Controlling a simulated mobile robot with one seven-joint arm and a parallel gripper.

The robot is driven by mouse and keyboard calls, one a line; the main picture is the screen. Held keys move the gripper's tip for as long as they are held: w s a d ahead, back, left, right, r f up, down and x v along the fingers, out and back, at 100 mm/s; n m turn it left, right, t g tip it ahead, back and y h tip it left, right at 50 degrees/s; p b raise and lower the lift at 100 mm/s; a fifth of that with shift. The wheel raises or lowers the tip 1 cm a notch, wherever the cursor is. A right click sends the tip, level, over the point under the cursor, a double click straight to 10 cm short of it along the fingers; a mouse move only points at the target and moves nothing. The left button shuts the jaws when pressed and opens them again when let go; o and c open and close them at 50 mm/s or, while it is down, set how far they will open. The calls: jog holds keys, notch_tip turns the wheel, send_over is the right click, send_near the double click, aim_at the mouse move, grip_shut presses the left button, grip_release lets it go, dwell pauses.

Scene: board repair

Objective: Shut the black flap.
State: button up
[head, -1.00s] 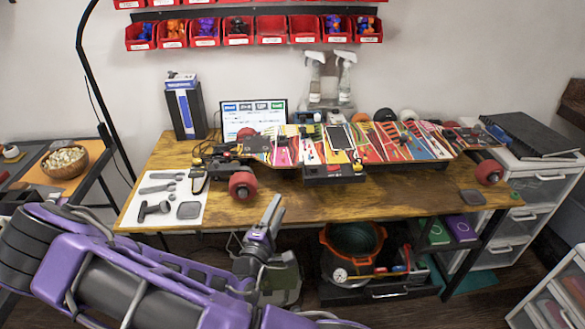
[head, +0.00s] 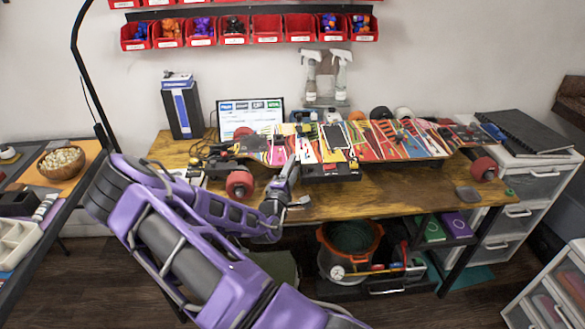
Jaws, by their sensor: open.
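The skateboard (head: 385,140), with a multicoloured striped deck, lies on the wooden workbench. A black box (head: 330,173) is fixed at its front edge near the middle. A dark panel (head: 334,137) stands out above that box on the deck; it looks like the black flap, raised, though its hinge is too small to make out. My gripper (head: 290,167) is open and empty, just left of the black box and in front of the deck's edge. I cannot tell whether it touches the board. Its fingers hide a small part of the deck.
A pot (head: 350,238) sits on the shelf below.

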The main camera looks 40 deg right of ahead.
grip_shut()
